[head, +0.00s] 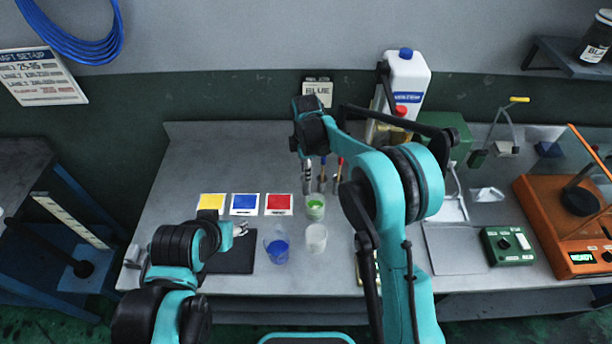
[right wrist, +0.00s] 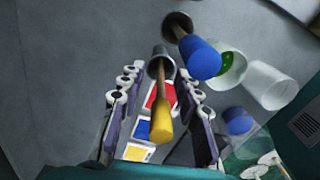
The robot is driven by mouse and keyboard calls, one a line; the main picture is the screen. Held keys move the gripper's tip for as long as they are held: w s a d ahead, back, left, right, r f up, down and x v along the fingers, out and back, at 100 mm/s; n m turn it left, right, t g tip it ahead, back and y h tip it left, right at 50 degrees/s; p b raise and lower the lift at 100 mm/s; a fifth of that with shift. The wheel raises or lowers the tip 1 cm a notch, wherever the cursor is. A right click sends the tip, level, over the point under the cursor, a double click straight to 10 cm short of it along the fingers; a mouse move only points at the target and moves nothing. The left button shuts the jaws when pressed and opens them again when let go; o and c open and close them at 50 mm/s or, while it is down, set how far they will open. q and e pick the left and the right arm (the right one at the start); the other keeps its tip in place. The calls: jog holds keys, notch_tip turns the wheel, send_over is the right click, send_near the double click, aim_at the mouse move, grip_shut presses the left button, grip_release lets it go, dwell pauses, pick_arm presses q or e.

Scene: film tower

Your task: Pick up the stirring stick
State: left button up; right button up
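I cannot tell for sure which item is the stirring stick. In the right wrist view a brown stick with a yellow end (right wrist: 161,122) stands in a narrow grey holder (right wrist: 160,62). A similar stick with a blue end (right wrist: 200,60) stands in another holder beside it. In the head view a red-topped stick (head: 339,163) stands to their right. My right gripper (right wrist: 157,82) is open, its fingers on either side of the yellow-ended stick with gaps showing. In the head view it is largely hidden by its wrist. My left gripper (head: 240,229) hangs near the dark mat; its fingers are unclear.
Cups with green (head: 316,207), blue (head: 277,245) and whitish (head: 316,238) contents stand close in front of the sticks. Yellow, blue and red cards (head: 279,204) lie left. A white jug (head: 405,82) stands behind; an orange balance (head: 565,215) is at right. The table's back left is clear.

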grip_shut()
